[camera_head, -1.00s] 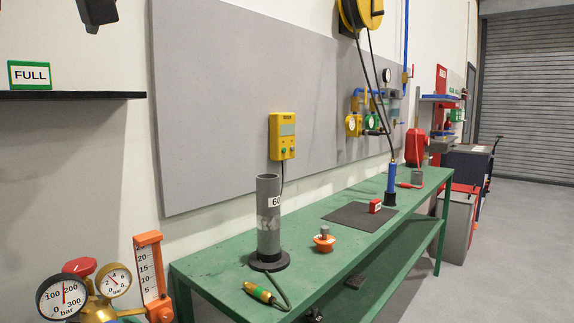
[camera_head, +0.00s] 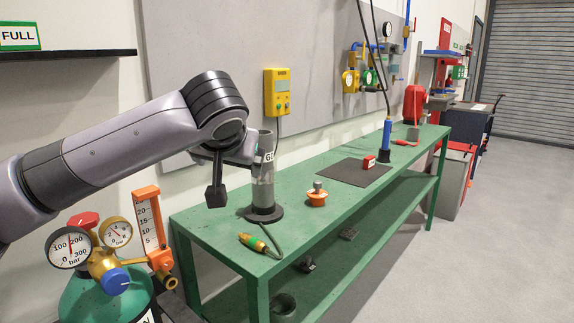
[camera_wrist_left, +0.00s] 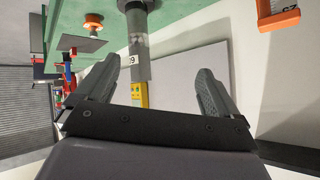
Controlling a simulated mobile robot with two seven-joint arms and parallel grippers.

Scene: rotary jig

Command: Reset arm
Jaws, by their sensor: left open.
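My left arm (camera_head: 125,135) reaches in from the left in the head view. Its gripper (camera_head: 217,192) hangs above the near left end of the green bench (camera_head: 340,180), in front of the grey tube. In the left wrist view, the gripper (camera_wrist_left: 157,74) is open, with its two fingers apart and nothing held. In the left wrist view the tube (camera_wrist_left: 137,45) shows beyond the gap between the fingers. My right gripper is not in view.
A gas cylinder with gauges (camera_head: 70,248) and an orange scale (camera_head: 150,225) stand below my arm. An orange-based knob (camera_head: 317,195), a cable connector (camera_head: 250,242), a dark mat (camera_head: 350,172) and a blue tool (camera_head: 386,138) are on the bench. A black shelf (camera_head: 70,55) is at upper left.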

